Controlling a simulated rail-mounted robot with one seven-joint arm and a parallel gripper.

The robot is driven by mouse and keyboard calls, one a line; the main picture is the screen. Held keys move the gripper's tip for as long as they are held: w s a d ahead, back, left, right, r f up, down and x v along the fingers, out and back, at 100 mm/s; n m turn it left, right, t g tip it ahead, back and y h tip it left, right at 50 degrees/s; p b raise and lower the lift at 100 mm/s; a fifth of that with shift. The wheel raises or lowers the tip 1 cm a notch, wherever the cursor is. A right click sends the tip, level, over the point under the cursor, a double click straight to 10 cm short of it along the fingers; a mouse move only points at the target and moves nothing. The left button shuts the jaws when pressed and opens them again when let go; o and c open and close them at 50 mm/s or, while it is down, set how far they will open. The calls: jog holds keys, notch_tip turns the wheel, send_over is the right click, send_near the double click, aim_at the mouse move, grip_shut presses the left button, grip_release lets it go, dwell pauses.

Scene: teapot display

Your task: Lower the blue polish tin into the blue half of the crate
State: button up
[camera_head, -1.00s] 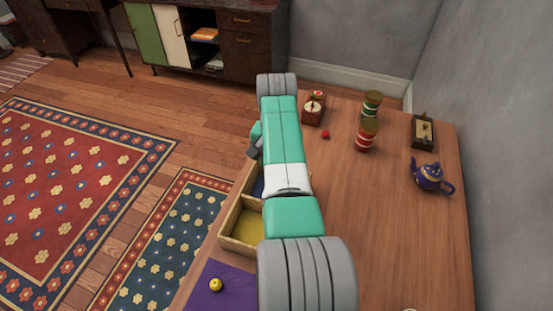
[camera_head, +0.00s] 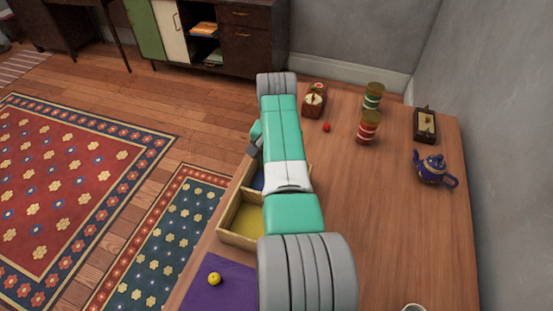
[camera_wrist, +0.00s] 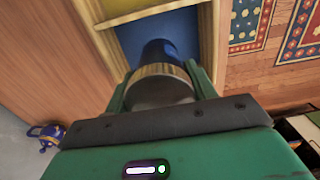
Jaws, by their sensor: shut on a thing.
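My gripper (camera_wrist: 158,80) is shut on the blue polish tin (camera_wrist: 157,51), with a finger on either side. The tin has a dark blue body, a gold band and a greyish end facing the wrist camera. It is over the blue half (camera_wrist: 182,30) of the wooden crate (camera_wrist: 208,45); I cannot tell whether it touches the floor there. In the head view the crate (camera_head: 240,239) stands at the table's left edge, its blue half (camera_head: 258,181) beyond the yellow half (camera_head: 247,221). My arm covers part of the crate and hides the tin there.
A purple mat (camera_head: 228,293) with a yellow ball (camera_head: 214,279) lies in front of the crate. A red ball (camera_head: 326,127), striped canisters (camera_head: 368,128) and a blue teapot (camera_head: 432,170) stand right of my arm. The table's middle right is clear.

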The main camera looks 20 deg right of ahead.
jog(key=shift+f+b, duration=2.25)
jog(key=shift+f, duration=0.2)
dwell(1.0)
jog(key=o, duration=1.3)
jog(key=shift+c, duration=0.2)
notch_tip(320, 180, up, 8)
jog(key=p, duration=0.4)
jog(key=shift+f, duration=0.1)
